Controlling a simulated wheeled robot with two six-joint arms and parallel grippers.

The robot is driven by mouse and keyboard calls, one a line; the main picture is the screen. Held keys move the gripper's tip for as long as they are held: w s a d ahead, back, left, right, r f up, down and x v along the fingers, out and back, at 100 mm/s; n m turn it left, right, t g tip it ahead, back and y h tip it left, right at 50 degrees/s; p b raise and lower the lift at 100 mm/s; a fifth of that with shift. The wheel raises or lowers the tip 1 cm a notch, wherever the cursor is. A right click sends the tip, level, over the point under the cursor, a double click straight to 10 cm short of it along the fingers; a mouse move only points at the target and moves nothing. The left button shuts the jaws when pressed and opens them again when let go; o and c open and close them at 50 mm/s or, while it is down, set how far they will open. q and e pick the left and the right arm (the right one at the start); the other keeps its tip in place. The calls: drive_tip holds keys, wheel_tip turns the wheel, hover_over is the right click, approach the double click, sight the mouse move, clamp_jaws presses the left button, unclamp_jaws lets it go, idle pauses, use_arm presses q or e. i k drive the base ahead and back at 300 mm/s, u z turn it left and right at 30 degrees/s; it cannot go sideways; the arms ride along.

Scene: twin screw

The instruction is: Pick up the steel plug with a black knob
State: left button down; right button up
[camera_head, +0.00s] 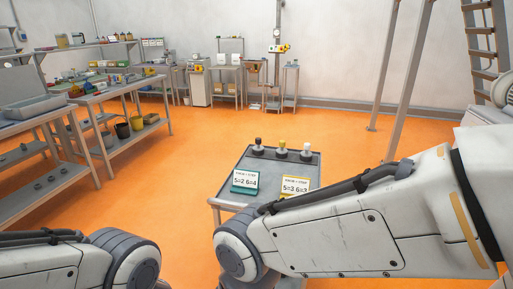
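The steel plug with a black knob (258,145) stands upright at the left of a row of three plugs at the far edge of a grey cart (237,172). Beside it stand a plug with a yellow knob (282,148) and one with a pale knob (306,151). My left arm shows at the lower left and my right arm reaches across the lower right, over the near part of the cart. Both grippers are out of the picture. No hand touches any plug.
Two cards with printed digits, one on a green base (245,182) and one on a yellow base (295,186), stand on the cart before the plugs. Workbenches (95,97) line the left. Metal posts and a ladder (480,50) stand at right. The orange floor around the cart is clear.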

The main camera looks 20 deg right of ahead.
sight(258, 147)
drive_tip(key=k, duration=0.6)
drive_tip(key=u, duration=0.45)
drive_tip(key=i, duration=1.4)
drive_tip(key=u, duration=0.4)
drive_tip(key=i, duration=3.45)
drive_tip(key=z, duration=1.1)
drive_tip(key=i, duration=0.75)
drive_tip(key=z, duration=1.55)
drive_tip(key=i, duration=0.85)
drive_tip(key=z, duration=0.6)
